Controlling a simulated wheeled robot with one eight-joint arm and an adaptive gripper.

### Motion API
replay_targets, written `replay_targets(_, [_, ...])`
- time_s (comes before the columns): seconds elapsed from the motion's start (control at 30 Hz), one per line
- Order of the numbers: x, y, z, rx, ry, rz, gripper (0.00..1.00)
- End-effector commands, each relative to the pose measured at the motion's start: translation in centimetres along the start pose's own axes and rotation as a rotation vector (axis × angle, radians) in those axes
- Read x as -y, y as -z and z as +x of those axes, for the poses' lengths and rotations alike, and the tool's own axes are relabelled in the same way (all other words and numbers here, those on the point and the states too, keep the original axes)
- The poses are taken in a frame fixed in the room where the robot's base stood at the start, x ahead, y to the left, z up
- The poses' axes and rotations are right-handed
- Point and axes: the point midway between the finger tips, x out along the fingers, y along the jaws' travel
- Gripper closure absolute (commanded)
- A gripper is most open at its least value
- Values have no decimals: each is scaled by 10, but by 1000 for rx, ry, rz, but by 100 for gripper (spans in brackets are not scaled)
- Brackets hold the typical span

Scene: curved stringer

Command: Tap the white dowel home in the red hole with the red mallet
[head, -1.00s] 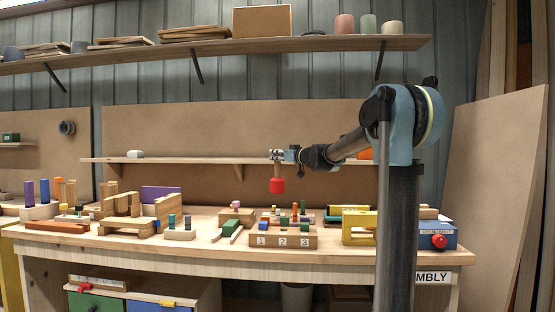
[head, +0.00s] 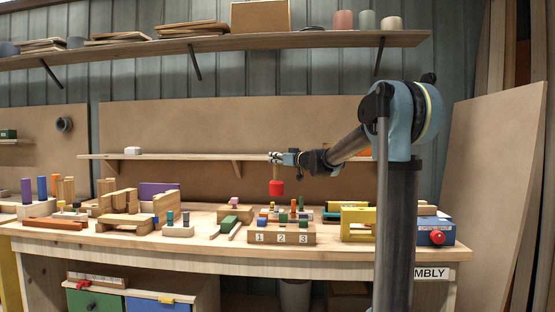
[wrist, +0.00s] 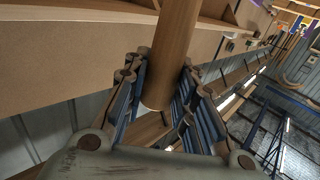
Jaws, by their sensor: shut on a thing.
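My gripper (head: 275,157) is shut on the wooden handle of the red mallet (head: 276,188). The mallet hangs head down in the air, above the back of the workbench and apart from what stands below. In the wrist view the round handle (wrist: 176,45) runs between the two ridged fingers of my gripper (wrist: 160,85); the red head is not visible there. A wooden block numbered 1, 2, 3 (head: 282,239) stands below the mallet, with several small coloured pieces on and behind it. I cannot make out the white dowel or the red hole at this size.
The curved workbench (head: 200,249) holds several toy blocks and pegs at left. A yellow frame (head: 357,223) and a blue box with a red knob (head: 436,231) stand at right. A low wall shelf (head: 200,157) runs behind my gripper.

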Motion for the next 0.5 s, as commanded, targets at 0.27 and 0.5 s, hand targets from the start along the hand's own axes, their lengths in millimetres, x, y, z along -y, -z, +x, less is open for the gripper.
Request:
replay_targets(0.27, [-1,-2,0,0,-1,0,100])
replay_targets(0.5, [-3,-47,0,0,-2,0,100])
